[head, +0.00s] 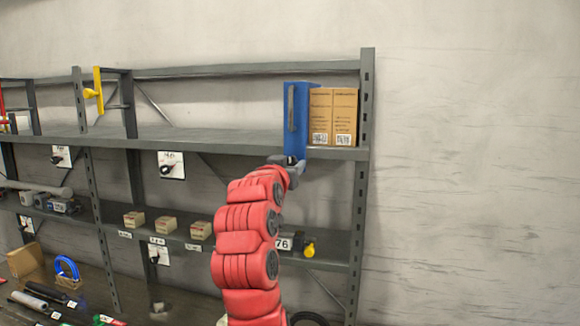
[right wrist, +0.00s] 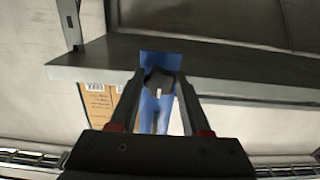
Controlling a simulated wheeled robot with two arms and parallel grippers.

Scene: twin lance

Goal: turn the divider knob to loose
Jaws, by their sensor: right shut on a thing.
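The blue divider (head: 297,122) stands upright on the upper shelf, left of two cardboard boxes. Its knob (right wrist: 161,83) shows as a dark round part at the lower front of the divider in the right wrist view, where the blue divider (right wrist: 160,58) is also seen. My right gripper (head: 290,163) is at the shelf's front edge, with its fingers (right wrist: 160,88) closed around the knob. The knob's turned position cannot be read, and in the head view the gripper hides it. My left gripper is not in view.
Two cardboard boxes (head: 333,117) stand right of the divider, close to a rack post (head: 362,200). A yellow divider (head: 98,90) stands farther left. Small boxes (head: 166,225) and a yellow-black item (head: 309,249) sit on the shelf below. The upper shelf between the dividers is clear.

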